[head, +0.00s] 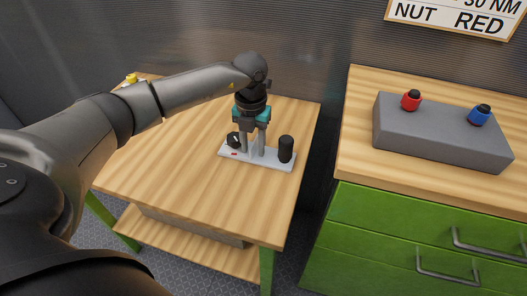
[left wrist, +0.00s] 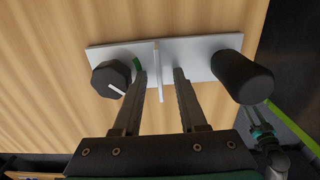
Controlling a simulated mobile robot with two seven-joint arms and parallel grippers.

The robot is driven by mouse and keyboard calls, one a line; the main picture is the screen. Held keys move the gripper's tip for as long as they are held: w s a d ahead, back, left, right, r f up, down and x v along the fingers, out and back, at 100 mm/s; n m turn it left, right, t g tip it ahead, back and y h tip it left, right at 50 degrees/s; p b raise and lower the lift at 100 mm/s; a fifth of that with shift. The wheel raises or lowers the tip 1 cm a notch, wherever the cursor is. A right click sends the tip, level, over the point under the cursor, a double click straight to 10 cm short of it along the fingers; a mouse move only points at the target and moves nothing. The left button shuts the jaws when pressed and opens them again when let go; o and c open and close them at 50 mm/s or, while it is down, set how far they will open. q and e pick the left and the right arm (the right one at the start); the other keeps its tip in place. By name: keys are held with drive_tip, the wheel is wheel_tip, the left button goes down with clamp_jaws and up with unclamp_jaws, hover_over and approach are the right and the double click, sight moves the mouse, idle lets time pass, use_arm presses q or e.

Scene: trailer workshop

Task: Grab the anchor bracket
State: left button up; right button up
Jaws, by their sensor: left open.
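The anchor bracket, taken here as the pale grey plate (head: 273,163) with an upright fin, lies on the wooden table. A black knob (head: 234,140) stands at its left end and a black cylinder (head: 286,149) at its right end. My left gripper (head: 256,151) points down over the plate's middle, open. In the left wrist view, the fin (left wrist: 157,75) stands between the two fingers of the gripper (left wrist: 160,74), nearer the left finger, with a gap to the right one. Whether the left finger touches the fin is unclear.
The wooden table (head: 183,165) is clear in front of the plate. A small yellow item (head: 131,78) sits at its back left, partly behind my arm. Right of a gap, a green drawer cabinet (head: 400,225) carries a grey block (head: 437,132) with red (head: 411,100) and blue (head: 479,116) pieces.

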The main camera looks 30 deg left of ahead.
use_arm(q)
drive_tip(key=shift+c, duration=0.3)
clamp_jaws()
idle(1.0)
